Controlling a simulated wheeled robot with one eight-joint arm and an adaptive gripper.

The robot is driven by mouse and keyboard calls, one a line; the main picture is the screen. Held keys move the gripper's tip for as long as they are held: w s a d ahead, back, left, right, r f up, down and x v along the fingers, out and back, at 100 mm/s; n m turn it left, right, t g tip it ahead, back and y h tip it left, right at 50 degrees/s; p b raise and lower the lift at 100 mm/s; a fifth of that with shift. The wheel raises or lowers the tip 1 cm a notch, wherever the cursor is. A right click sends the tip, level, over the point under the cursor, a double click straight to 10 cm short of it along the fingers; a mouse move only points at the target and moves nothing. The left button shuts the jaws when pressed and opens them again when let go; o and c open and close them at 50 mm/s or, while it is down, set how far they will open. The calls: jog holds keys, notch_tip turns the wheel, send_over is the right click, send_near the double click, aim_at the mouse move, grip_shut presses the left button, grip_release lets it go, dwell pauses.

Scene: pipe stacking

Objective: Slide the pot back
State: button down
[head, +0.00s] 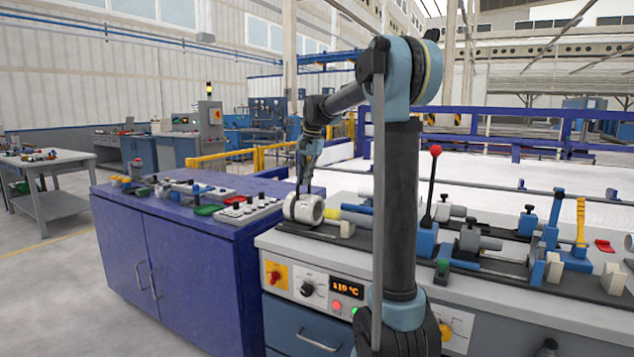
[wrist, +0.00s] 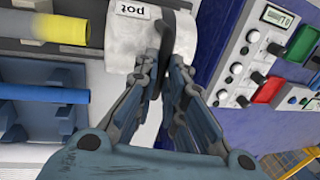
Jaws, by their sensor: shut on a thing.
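The pot is a white, short cylinder (head: 308,210) at the left end of the grey machine bench, beside the purple cabinet. In the wrist view the pot (wrist: 130,38) shows the word "pot" on its label. My gripper (head: 296,192) reaches down onto it from above. In the wrist view my gripper's fingers (wrist: 165,62) are shut together at a dark part on the pot's side. The fingers hide part of the pot. A pipe with a glowing yellow end (wrist: 60,29) points at the pot and looks slightly apart from it.
A blue rod (wrist: 45,94) lies beside the yellow-ended pipe. The purple cabinet (head: 180,245) carries a control panel (head: 245,210) close to the pot's left. A red-knobbed lever (head: 434,175) and several blue clamps stand to the right on the bench. A temperature display (head: 346,288) is on the bench front.

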aim_at(308, 194)
jog(key=shift+w+a, duration=0.35)
jog(key=shift+a, duration=0.15)
jog(key=c, duration=1.7)
grip_release()
jog(key=shift+a, duration=0.1)
jog(key=shift+o, duration=0.2)
jog(key=shift+r, duration=0.15)
jog(key=shift+d+r, duration=0.2)
jog(key=shift+r, duration=0.1)
notch_tip(308, 194, up, 11)
jog(key=s+d, duration=0.1)
jog(key=shift+d, duration=0.35)
jog(key=shift+s+f, duration=0.15)
